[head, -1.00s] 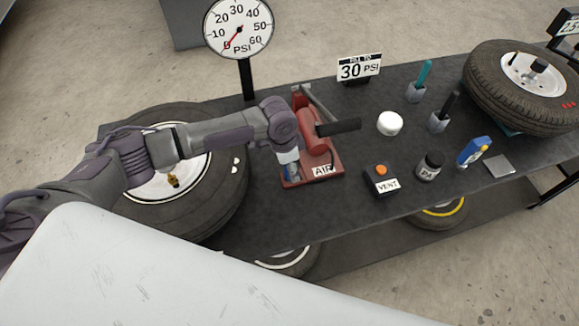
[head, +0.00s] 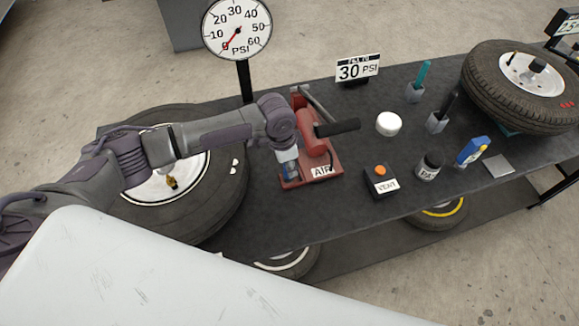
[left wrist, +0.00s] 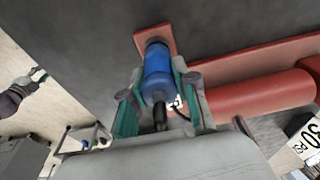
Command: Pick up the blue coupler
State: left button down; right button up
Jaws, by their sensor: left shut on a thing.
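The blue coupler (left wrist: 158,72) is upright between the green-padded fingers of my left gripper (left wrist: 157,95) in the left wrist view. The fingers are shut on its sides. A black hose end comes off the coupler toward the wrist. Whether the coupler touches the red base cannot be told. My right gripper is not in view.
A large tire (head: 215,195) lies left of the pump, under my arm. The black vent box (head: 381,183), a white round cap (head: 389,124), a dark jar (head: 428,166) and a blue bottle (head: 472,151) stand to the right. A pressure gauge (head: 237,27) stands behind. The table's front middle is clear.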

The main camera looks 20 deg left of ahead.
pick_arm(q)
notch_tip(320, 180, up, 20)
jog(key=p, duration=0.1)
dwell(0.7)
